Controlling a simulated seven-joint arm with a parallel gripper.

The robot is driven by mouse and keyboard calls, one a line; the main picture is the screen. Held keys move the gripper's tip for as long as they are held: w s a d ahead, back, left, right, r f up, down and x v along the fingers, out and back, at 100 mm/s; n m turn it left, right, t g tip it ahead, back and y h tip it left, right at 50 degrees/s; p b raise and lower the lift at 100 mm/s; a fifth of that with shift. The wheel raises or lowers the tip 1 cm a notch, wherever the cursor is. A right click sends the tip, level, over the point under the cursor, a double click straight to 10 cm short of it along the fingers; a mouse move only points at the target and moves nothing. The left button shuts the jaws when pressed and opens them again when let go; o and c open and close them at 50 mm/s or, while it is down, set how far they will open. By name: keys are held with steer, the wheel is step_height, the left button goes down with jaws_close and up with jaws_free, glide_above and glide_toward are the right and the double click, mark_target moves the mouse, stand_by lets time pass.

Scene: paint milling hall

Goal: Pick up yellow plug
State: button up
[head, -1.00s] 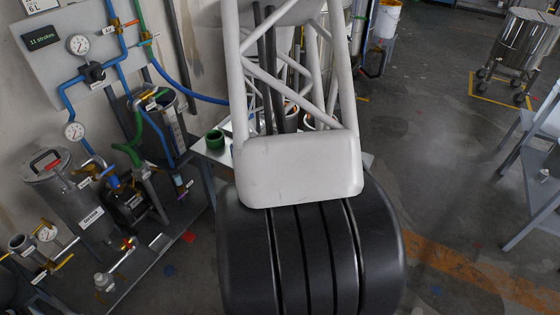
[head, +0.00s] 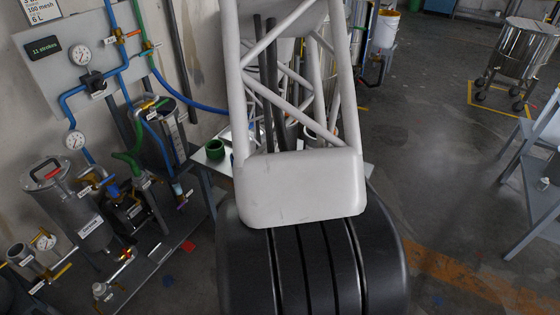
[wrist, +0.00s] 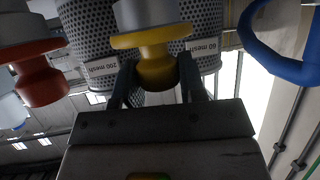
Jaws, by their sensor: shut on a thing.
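The yellow plug (wrist: 151,39) shows in the wrist view at the top centre, with a wide flange and a narrower rounded neck. My gripper (wrist: 157,65) has one dark finger on each side of the neck and is shut on it. A pale cylindrical part (wrist: 148,12) adjoins the flange at the picture's top edge. I cannot tell whether the plug is still seated or free. In the head view my own arm hides the gripper and the plug.
In the wrist view a red plug-like piece (wrist: 42,82) is at the left, perforated mesh cylinders (wrist: 85,25) stand behind the plug, and a blue loop (wrist: 285,45) is at the right.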

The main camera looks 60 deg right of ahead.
steer(key=shift+r, duration=0.4)
steer(key=shift+s+a+r, duration=0.15)
steer(key=shift+a+r, duration=0.05)
steer(key=shift+r, duration=0.35)
steer(key=shift+s+a+r, duration=0.1)
steer(key=shift+a+r, duration=0.1)
steer(key=shift+r, duration=0.3)
steer(key=s+a+r, duration=0.1)
steer(key=s+a, duration=0.7)
steer(key=a, duration=0.4)
steer(key=shift+s+a+r, duration=0.15)
steer(key=shift+a, duration=0.15)
steer(key=shift+r, duration=0.15)
